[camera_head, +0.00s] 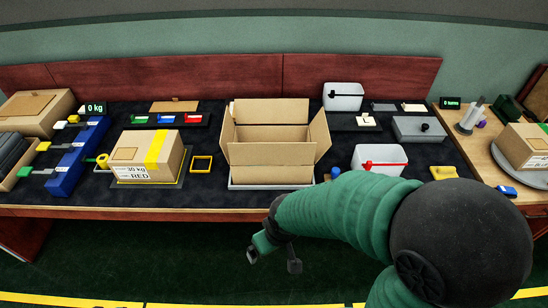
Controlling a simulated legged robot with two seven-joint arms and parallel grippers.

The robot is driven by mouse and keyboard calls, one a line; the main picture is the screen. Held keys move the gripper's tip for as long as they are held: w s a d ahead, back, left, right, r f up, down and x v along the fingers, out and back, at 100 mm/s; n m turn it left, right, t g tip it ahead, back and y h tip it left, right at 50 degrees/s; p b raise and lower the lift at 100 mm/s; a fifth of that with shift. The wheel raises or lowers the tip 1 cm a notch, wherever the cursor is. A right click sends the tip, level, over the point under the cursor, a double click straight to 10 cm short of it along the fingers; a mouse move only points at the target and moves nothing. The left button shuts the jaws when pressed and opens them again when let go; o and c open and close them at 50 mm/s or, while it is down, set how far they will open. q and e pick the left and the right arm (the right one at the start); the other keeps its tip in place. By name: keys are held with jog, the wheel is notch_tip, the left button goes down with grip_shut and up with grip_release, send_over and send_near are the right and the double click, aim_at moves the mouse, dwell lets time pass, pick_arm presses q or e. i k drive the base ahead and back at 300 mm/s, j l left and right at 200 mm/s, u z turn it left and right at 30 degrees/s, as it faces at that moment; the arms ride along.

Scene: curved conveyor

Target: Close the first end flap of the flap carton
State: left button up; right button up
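The open flap carton (272,153) stands in the middle of the dark work surface on a pale base. Its back flap (270,110) stands up, its left flap (227,128) and right flap (319,132) are spread outward, and its front panel faces me. The inside looks empty. My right gripper (273,260) hangs in front of the table edge, below and apart from the carton. Its two dark fingers are spread with nothing between them. My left gripper is outside the view.
A taped carton (148,155) labelled 30 kg RED stands left of the flap carton, with a yellow square frame (202,164) between them. A white bin with a red handle (379,160) stands to the right. My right arm covers the front right of the table.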

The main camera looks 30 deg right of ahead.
aim_at(320, 135)
jog(key=z, duration=1.45)
jog(key=i+j+z, duration=0.1)
jog(key=i, duration=0.35)
jog(key=i+j+z, duration=0.1)
jog(key=i, duration=0.3)
jog(key=j, duration=0.1)
